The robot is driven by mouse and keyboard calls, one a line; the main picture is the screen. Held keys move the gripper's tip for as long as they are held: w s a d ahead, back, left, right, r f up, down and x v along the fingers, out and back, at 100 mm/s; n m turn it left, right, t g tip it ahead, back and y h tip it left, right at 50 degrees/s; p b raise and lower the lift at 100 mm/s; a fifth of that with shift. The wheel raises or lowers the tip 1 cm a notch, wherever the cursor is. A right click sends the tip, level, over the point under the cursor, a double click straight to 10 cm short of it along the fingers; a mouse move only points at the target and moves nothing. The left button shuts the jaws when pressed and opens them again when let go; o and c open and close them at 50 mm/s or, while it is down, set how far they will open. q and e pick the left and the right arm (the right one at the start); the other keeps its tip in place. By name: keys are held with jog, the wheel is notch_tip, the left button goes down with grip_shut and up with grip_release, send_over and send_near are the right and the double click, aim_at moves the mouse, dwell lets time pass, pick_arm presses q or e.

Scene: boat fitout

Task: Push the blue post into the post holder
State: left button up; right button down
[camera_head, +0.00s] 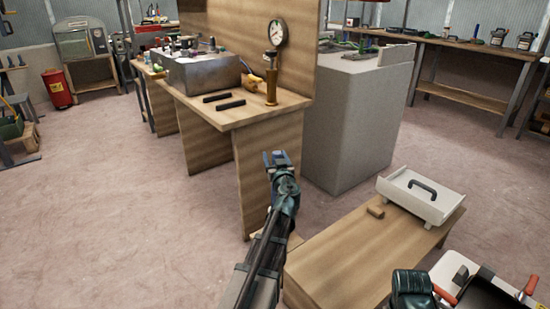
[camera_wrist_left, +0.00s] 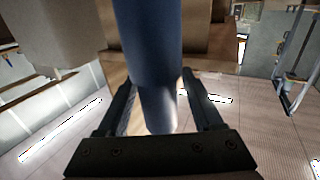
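My left gripper (camera_head: 278,160) is raised in front of the wooden bench in the head view. In the left wrist view a thick blue post (camera_wrist_left: 148,45) stands between its two fingers (camera_wrist_left: 158,95), which press close on both sides. The post's lower end is pale and blurred. In the head view only a small bit of blue shows at the fingertips. I cannot make out a post holder for certain in either view.
A wooden workbench (camera_head: 236,117) with a metal box (camera_head: 200,72), two black bars and a brass gauge stand (camera_head: 271,78) is beyond my gripper. A grey cabinet (camera_head: 352,125) is to its right. A low wooden table (camera_head: 335,262) carries a white handled tray (camera_head: 398,195) and a small wooden block (camera_head: 376,211).

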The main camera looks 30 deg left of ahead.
pick_arm(q)
jog(key=shift+d, duration=0.1)
jog(key=v, duration=1.3)
jog(key=shift+s+d, duration=0.15)
jog(key=shift+s, duration=0.2)
